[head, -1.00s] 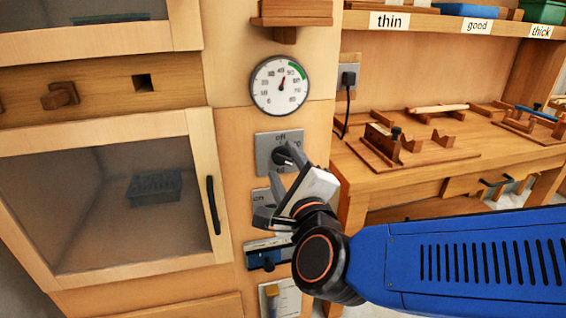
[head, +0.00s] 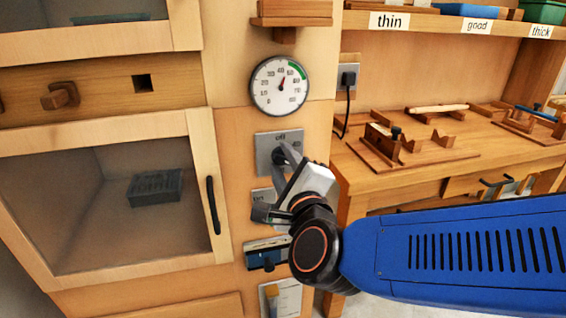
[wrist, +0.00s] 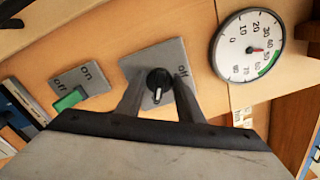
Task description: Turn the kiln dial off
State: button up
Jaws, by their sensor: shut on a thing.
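The kiln dial (wrist: 157,84) is a round black knob with a pale pointer on a grey plate (wrist: 135,68). The plate carries the word "off" at its right side in the wrist view. The pointer aims down there, toward my gripper's body and away from the "off" word. My gripper (wrist: 158,90) is shut on the knob, with one finger on each side of it. In the head view the plate (head: 265,141) has "off" at its top edge, and my gripper (head: 281,160) hides much of the knob.
A round gauge (head: 280,86) is above the dial. Below it is an on/off switch with a green rocker (wrist: 70,98), partly hidden in the head view. A glazed door with a dark handle (head: 213,205) is at the left. A workbench (head: 470,150) with wooden fixtures is at the right.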

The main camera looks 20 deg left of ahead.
jog(key=n, duration=0.5)
jog(key=shift+f+n, duration=0.2)
jog(key=shift+n, duration=0.2)
jog(key=n, duration=0.6)
jog(key=shift+f, duration=0.2)
jog(key=n, duration=0.5)
jog(key=shift+d+f+n, duration=0.1)
jog(key=shift+n, duration=0.3)
jog(key=n, duration=0.5)
jog(key=shift+w+d+n, duration=0.1)
jog(key=shift+d+n, duration=0.05)
jog(key=shift+n, duration=0.55)
jog(key=o, duration=1)
